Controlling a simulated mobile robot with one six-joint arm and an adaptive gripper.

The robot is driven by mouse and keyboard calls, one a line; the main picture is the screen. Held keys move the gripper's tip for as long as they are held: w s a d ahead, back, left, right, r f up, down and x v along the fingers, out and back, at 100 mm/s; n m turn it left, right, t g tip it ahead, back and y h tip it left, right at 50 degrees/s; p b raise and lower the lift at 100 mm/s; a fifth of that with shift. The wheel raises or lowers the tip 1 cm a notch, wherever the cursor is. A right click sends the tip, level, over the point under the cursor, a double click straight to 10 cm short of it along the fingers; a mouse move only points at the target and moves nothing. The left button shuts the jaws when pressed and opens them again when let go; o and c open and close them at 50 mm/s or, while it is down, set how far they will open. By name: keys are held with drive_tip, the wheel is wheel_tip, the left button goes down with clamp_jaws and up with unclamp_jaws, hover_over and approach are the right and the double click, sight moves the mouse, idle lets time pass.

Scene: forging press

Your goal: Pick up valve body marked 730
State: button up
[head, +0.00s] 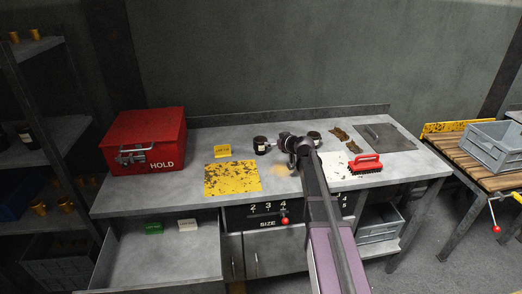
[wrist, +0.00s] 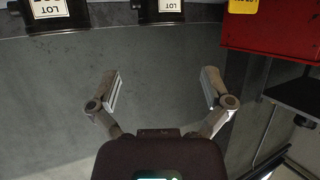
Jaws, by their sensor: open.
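Two dark cylindrical pieces with pale labels stand at the back of the bench, one left (head: 261,145) and one right (head: 314,138) of my arm's end. I cannot read 730 on either. In the upside-down wrist view, two dark pieces with LOT labels, one left (wrist: 48,10) and one near the middle (wrist: 165,8), are cut off by the top edge, their numbers not readable. My gripper (wrist: 163,88) is open and empty, its fingers wide apart, with no piece between them. In the head view its fingers cannot be made out behind my arm.
A red HOLD box (head: 150,142) stands at the bench's left, beside a yellow plate (head: 232,178) and a yellow sign (head: 222,151). A red-handled brush (head: 365,164) lies right of my arm. A grey crate (head: 494,146) is on the right-hand table. A shelf (head: 40,155) stands left.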

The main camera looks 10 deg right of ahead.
drive_tip(key=b, duration=0.2)
approach(257, 138)
drive_tip(key=shift+x, duration=1.1)
drive_tip(key=shift+w+d+f, duration=0.1)
drive_tip(key=shift+w+f, duration=0.05)
drive_tip(key=shift+b+x, duration=1.15)
drive_tip(key=shift+x, duration=1.35)
drive_tip(key=shift+f, duration=0.15)
drive_tip(key=c, duration=1)
wheel_tip(257, 138, up, 3)
drive_tip(key=p, duration=0.3)
drive_tip(key=s+d, duration=0.2)
drive_tip(key=s, duration=0.3)
drive_tip(key=s+d+r+p, duration=0.1)
drive_tip(key=s+d, duration=0.1)
drive_tip(key=s, duration=0.2)
drive_tip(key=s+d+r+p, duration=0.1)
drive_tip(key=s+d, duration=0.1)
drive_tip(key=s, duration=0.3)
drive_tip(key=shift+s+d, duration=0.35)
drive_tip(key=shift+d, duration=0.05)
